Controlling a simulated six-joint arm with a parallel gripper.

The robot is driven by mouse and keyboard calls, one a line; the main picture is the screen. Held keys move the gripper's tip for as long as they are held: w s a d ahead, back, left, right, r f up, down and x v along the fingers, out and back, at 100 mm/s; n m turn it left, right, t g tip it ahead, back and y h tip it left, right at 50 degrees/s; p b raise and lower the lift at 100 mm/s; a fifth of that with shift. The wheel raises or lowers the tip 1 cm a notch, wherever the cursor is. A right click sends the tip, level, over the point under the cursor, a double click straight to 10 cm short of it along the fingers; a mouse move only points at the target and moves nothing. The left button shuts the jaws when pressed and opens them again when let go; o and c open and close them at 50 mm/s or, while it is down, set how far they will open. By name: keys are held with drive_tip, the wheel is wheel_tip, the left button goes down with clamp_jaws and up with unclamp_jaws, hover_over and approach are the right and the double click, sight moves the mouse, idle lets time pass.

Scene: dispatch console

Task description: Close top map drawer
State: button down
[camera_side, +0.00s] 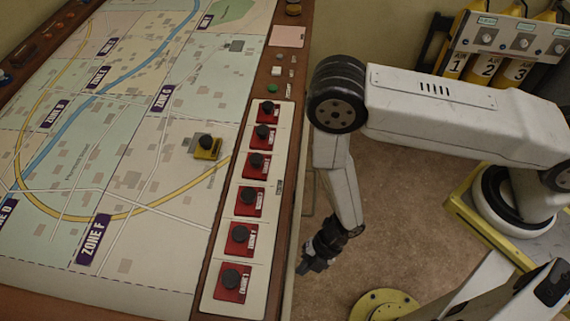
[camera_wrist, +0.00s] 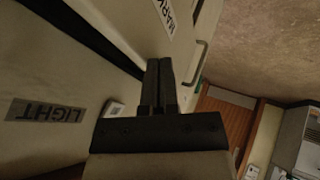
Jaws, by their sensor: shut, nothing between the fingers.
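My gripper (camera_side: 308,266) hangs low beside the right edge of the map console in the side view, fingers pointing down-left. In the wrist view its two dark fingers (camera_wrist: 157,80) are pressed together, with nothing between them. A dark gap runs along the panel's left side. In the side view the console top hides the drawers.
The map console (camera_side: 207,262) has a row of red blocks with black knobs (camera_side: 250,201) along its right edge. A cream panel labelled "LIGHT" (camera_wrist: 45,145) is at left in the wrist view. Yellow air cylinders (camera_side: 455,62) stand at the back right. Brown floor (camera_side: 385,225) is open beside the console.

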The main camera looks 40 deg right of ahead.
drive_tip(key=shift+d, duration=0.1)
drive_tip(key=s+d+r, duration=0.3)
drive_tip(key=d+r, duration=0.5)
drive_tip(key=shift+s+d, duration=0.25)
drive_tip(key=shift+d, duration=0.1)
idle(0.4)
